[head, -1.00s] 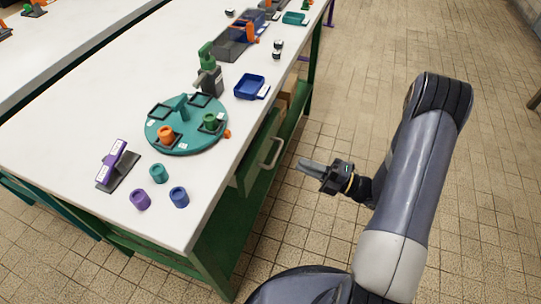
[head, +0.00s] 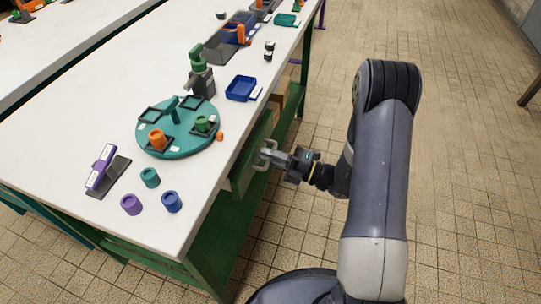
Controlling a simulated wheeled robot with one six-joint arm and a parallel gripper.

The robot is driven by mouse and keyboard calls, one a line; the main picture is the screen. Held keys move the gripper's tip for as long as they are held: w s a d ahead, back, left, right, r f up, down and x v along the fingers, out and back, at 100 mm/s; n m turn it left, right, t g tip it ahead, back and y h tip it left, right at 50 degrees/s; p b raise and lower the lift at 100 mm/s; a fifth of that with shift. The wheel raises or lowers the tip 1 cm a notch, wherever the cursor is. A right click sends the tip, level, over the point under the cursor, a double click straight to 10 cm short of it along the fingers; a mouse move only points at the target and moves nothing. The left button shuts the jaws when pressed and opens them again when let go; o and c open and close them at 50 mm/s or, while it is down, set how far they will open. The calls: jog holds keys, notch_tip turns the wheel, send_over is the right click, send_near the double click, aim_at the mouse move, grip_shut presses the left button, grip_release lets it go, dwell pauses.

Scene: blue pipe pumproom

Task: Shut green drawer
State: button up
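The green drawer (head: 244,167) is under the right edge of the white-topped workbench, and its front stands out a little from the bench. Its pale grey handle (head: 264,157) faces right, toward my arm. My gripper (head: 270,155) is at the handle, coming from the right, with its fingers pointing left. The fingertips overlap the handle in the head view. I cannot tell whether they touch it or whether the fingers are open or shut. The inside of the drawer is hidden.
The bench top (head: 62,143) holds a round teal turntable (head: 180,145) with orange and green cylinders. Purple (head: 131,204), teal (head: 150,177) and blue (head: 172,201) cylinders stand in front. A blue tray (head: 241,88) lies near the edge.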

aim_at(258, 154)
grip_shut()
jog(key=x, duration=0.1)
jog(key=p+x, duration=0.1)
jog(key=x, duration=0.2)
jog(key=shift+w+a+f, duration=0.1)
jog(key=shift+a+f, duration=0.1)
jog(key=shift+f, duration=0.1)
jog(key=shift+o, duration=0.3)
grip_release()
